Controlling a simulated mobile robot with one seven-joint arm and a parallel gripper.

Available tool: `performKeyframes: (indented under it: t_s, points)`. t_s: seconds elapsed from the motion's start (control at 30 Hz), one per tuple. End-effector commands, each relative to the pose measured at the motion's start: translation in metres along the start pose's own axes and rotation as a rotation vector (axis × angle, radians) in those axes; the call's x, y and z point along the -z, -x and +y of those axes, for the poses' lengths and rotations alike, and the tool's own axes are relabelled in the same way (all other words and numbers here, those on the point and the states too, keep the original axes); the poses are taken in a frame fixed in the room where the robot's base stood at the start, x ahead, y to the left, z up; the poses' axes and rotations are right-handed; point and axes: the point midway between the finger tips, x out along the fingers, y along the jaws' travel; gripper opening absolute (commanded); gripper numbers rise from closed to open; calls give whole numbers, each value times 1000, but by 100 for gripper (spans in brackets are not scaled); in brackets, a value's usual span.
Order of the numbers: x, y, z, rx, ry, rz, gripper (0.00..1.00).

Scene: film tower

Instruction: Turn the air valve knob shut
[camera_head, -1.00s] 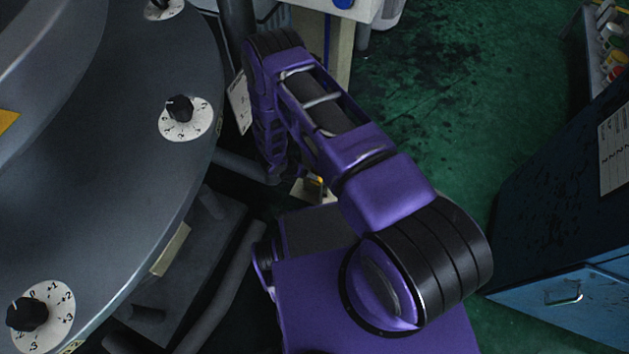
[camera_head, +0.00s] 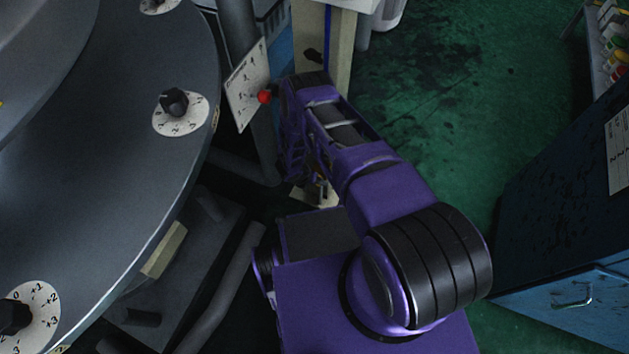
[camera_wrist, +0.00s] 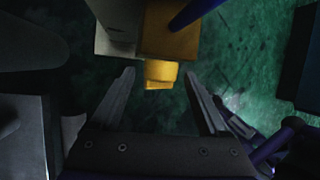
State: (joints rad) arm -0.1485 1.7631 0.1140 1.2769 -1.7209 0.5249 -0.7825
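In the wrist view a yellow block (camera_wrist: 168,42) with a short round yellow knob (camera_wrist: 161,72) at its near end shows ahead of my gripper; I take this to be the air valve knob. My gripper (camera_wrist: 160,76) is open. Its two fingertips stand to the left and right of the knob's near end in the picture, with visible gaps on both sides. I cannot tell how deep the knob sits between them. In the head view my arm hides most of the gripper, and the knob is not clearly seen.
A blue pipe (camera_wrist: 195,12) runs by the yellow block. In the head view a cream post (camera_head: 340,50), a white dial plate (camera_head: 247,85) and a red ball knob (camera_head: 265,97) stand close to my arm. A large grey drum unit with black dials (camera_head: 174,102) is left; a blue cabinet (camera_head: 560,200) is right.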

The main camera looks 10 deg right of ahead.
Motion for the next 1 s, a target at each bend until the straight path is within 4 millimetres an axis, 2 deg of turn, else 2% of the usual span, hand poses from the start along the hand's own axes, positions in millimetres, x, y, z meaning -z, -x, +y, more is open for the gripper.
performKeyframes:
  t_s: [0.03,0.07,0.43,0.67,1.0]
  points:
    - [0,0,0,0,0,0,71]
    - [0,0,0,0,0,0,66]
    - [0,0,0,0,0,0,0]
    - [-2,0,0,20,9,-6,0]
    - [-4,-1,4,152,64,-9,0]
